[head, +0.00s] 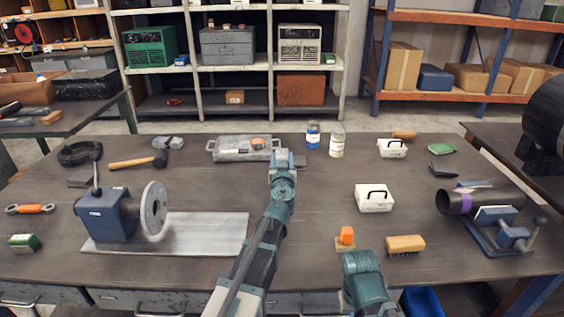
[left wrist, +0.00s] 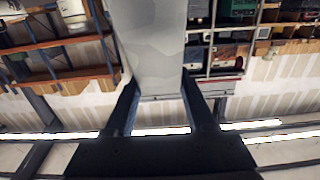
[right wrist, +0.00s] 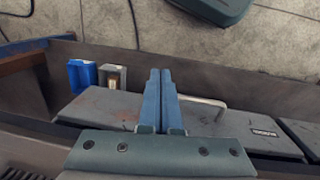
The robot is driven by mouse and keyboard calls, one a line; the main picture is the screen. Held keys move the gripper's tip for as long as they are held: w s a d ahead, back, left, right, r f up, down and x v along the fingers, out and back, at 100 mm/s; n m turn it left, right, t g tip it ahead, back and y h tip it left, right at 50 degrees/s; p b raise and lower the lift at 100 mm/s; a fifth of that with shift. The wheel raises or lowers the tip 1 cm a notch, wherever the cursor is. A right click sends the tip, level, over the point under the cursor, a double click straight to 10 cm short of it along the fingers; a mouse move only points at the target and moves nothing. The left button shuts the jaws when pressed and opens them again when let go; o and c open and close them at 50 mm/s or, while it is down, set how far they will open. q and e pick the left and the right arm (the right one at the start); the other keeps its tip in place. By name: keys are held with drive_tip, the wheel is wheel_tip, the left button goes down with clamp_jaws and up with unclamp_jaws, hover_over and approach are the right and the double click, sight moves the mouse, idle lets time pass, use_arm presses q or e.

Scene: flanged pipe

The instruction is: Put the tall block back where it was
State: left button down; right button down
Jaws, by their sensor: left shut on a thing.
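My left gripper (head: 284,158) is over the middle of the table, in front of the grey toolbox in the head view. In the left wrist view its fingers (left wrist: 160,88) are shut on a tall, plain pale grey block (left wrist: 160,45), which runs up past the fingertips. In the head view I cannot clearly tell the block from the gripper. My right gripper (right wrist: 160,72) has its two blue fingers together with nothing between them, above the table's front side. In the head view only the right arm's teal wrist shows at the front edge.
A steel plate (head: 215,235) carries a blue block and flange (head: 153,211) at left. A dark pipe (head: 480,200) rests on a stand at right.

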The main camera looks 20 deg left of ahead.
use_arm(q)
drive_tip(key=shift+f, duration=0.2)
drive_tip(key=shift+c, duration=1.2)
unclamp_jaws()
drive_tip(key=shift+r, duration=0.1)
drive_tip(key=shift+r, duration=0.1)
drive_tip(key=shift+r, duration=0.1)
drive_tip(key=v, duration=1.2)
drive_tip(key=shift+s, duration=0.1)
